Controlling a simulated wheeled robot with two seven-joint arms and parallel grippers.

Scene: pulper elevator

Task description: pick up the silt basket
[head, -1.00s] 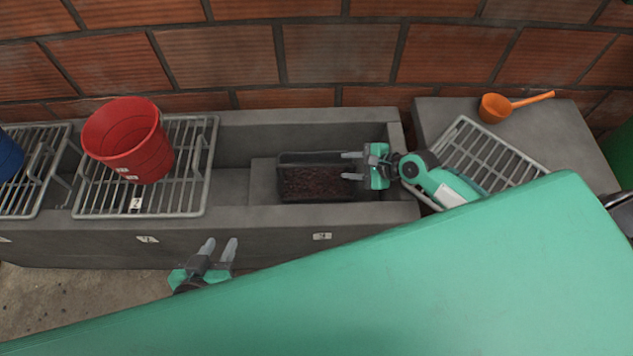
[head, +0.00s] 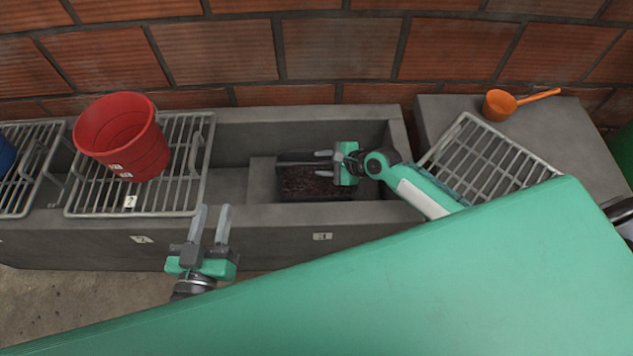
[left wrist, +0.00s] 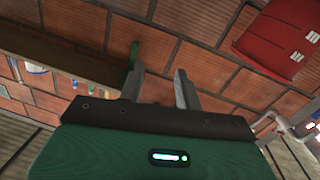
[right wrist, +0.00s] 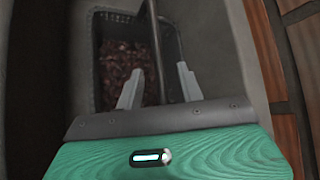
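The silt basket (head: 300,194) is a dark crate filled with reddish-brown bits, sitting low in the concrete trough. My right gripper (head: 322,164) is above the basket's right part, partly covering it. In the right wrist view the basket (right wrist: 101,55) lies beyond the open fingers (right wrist: 157,85). A dark bar (right wrist: 156,45), which looks like its handle, runs between those fingers, with no grip on it visible. My left gripper (head: 211,214) is open and empty in front of the trough's front wall; its fingers (left wrist: 158,78) also show apart in the left wrist view.
The concrete trough (head: 255,215) runs along a brick wall. A red bucket (head: 125,140) stands on a metal grate (head: 180,195) to the left. Another grate (head: 485,160) and an orange scoop (head: 500,105) lie on the right ledge.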

